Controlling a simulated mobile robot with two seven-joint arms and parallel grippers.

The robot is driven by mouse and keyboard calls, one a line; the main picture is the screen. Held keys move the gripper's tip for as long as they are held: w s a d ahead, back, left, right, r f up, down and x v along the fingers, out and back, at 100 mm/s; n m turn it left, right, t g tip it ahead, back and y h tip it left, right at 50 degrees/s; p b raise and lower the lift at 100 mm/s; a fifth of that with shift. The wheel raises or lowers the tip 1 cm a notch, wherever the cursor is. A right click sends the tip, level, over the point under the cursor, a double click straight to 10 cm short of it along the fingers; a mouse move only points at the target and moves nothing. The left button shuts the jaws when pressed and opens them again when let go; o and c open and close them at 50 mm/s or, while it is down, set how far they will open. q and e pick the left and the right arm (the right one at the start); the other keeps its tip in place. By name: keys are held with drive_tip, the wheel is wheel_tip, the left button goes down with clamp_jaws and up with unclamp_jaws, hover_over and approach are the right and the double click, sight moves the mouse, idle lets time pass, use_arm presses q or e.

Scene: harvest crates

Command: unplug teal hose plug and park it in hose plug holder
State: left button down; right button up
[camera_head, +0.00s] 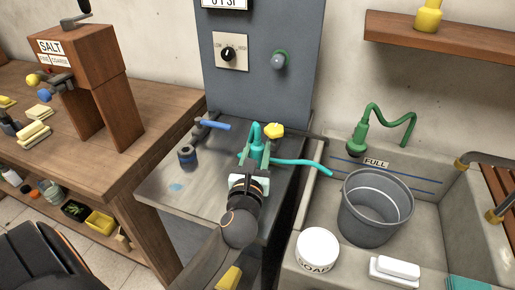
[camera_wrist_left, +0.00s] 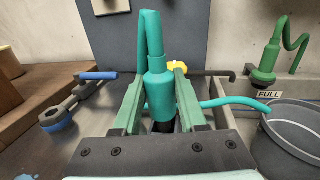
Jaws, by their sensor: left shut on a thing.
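The teal hose plug (camera_head: 257,145) stands upright over the metal bench top, its teal hose (camera_head: 310,167) looping over it and trailing right toward the sink. In the left wrist view the plug (camera_wrist_left: 160,92) sits between the green fingers of my left gripper (camera_wrist_left: 162,82), which is shut on it. The same gripper shows in the head view (camera_head: 258,158). A dark part shows under the plug; I cannot tell whether the plug is still seated. No holder can be clearly identified; a dark blue-rimmed cup-like fitting (camera_head: 187,156) is on the bench to the left. My right gripper is not in view.
A blue-handled valve (camera_head: 213,125) and a yellow knob (camera_head: 273,130) are close to the plug. A grey panel (camera_head: 240,85) rises behind. At right are a green hose fitting (camera_head: 362,138), a grey bucket (camera_head: 346,205) and a soap tub (camera_head: 318,246).

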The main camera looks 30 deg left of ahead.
use_arm(q)
drive_tip(key=shift+f+b, duration=0.6)
drive_tip(key=shift+f, duration=0.3)
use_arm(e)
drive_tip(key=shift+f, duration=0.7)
use_arm(q)
drive_tip(key=shift+c, duration=1.9)
unclamp_jaws()
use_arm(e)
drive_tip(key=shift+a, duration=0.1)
